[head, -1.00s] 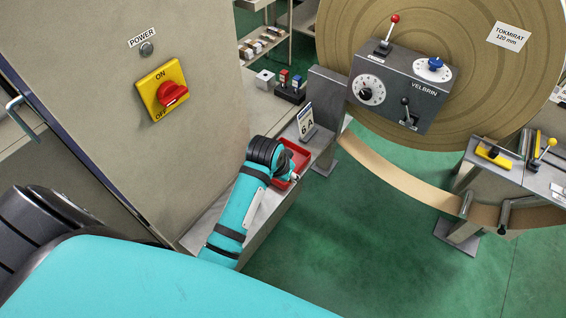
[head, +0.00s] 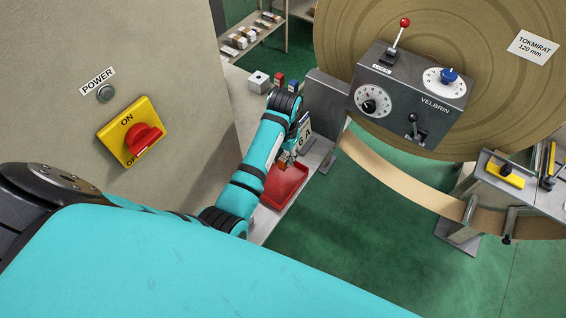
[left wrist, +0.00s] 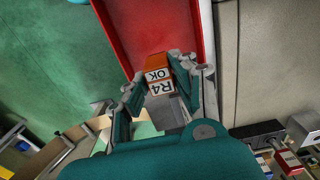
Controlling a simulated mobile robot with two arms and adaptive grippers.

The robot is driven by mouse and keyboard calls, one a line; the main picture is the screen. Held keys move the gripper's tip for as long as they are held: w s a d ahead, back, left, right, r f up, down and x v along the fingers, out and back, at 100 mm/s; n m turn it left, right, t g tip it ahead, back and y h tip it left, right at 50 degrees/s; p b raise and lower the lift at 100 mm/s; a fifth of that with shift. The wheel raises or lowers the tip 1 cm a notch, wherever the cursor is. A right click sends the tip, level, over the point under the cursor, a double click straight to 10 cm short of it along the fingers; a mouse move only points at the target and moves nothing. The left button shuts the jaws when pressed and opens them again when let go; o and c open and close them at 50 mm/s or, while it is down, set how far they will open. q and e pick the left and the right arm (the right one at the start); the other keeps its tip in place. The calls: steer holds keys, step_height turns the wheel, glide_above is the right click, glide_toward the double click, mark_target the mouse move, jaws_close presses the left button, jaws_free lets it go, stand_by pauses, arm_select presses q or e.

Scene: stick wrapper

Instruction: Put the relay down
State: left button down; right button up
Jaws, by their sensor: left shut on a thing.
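The relay (left wrist: 157,75) is a small orange-brown block with a white label reading "R4 OK". My left gripper (left wrist: 158,88) is shut on it, with a finger on each side. In the left wrist view the red tray (left wrist: 150,25) lies beyond the relay; I cannot tell whether they touch. In the head view my left gripper (head: 287,158) is at the far end of the red tray (head: 283,186), beside the "6 A" sign (head: 304,138). The near part of the tray is bare. My right gripper is not in view.
A grey cabinet with a red-and-yellow power switch (head: 143,138) is at left. The lever box (head: 412,90) and large reel are at right.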

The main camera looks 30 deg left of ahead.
mark_target(284, 157)
arm_select(q)
steer(key=shift+f, duration=0.85)
steer(key=shift+f+p, duration=0.3)
steer(key=shift+f, duration=0.5)
steer(key=shift+w+a+f, duration=0.1)
steer(key=shift+w+f, duration=0.1)
steer(key=shift+f, duration=0.85)
steer(key=c, duration=1.4)
jaws_free()
steer(key=o, duration=0.3)
steer(key=shift+o, duration=0.2)
steer(key=shift+r, duration=0.45)
step_height(284, 157, up, 11)
steer(key=shift+f+b, duration=0.2)
steer(key=shift+b, duration=0.75)
steer(key=shift+r, duration=0.4)
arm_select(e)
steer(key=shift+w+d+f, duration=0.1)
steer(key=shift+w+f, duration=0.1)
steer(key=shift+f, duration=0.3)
